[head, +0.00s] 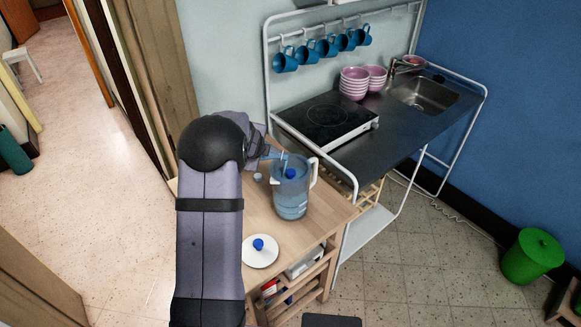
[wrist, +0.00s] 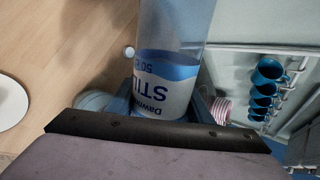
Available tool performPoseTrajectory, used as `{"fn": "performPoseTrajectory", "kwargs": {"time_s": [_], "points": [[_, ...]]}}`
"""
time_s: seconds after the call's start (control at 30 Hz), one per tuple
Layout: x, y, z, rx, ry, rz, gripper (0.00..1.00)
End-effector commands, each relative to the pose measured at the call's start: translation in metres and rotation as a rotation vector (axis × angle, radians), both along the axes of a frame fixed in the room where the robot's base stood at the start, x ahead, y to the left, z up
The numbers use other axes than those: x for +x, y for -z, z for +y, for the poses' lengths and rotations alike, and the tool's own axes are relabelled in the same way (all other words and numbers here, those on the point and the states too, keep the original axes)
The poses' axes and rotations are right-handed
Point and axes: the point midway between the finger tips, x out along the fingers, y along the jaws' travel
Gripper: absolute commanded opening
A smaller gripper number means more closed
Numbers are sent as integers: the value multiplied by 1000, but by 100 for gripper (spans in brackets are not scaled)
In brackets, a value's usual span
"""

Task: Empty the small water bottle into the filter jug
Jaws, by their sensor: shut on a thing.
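My gripper (head: 262,150) is shut on the small water bottle (wrist: 168,75), a clear bottle with a blue and white label printed "STILL", which reads upside down in the wrist view. In the head view the bottle (head: 273,155) is tilted, its end at the mouth of the filter jug. The clear, blue-tinted filter jug (head: 292,198) stands upright on the wooden table, with a white handle on its right and a blue part inside near the top. The bottle's mouth is hard to make out, and I cannot tell how much water it holds.
A white disc with a blue knob (head: 260,256) lies on the wooden table (head: 310,228) in front of the jug. A small white cap (head: 257,177) lies left of the jug. A kitchenette with a hob (head: 327,118), pink bowls (head: 354,83) and hanging blue mugs (head: 306,54) stands behind.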

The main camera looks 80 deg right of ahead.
Motion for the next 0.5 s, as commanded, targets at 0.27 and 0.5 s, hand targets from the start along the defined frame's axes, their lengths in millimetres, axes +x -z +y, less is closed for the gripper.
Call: {"fn": "performPoseTrajectory", "kwargs": {"time_s": [0.27, 0.5], "points": [[0, -2, 0, -1, 0, -21, 10], [-1, -5, 0, -1, 1, -44, 10]]}}
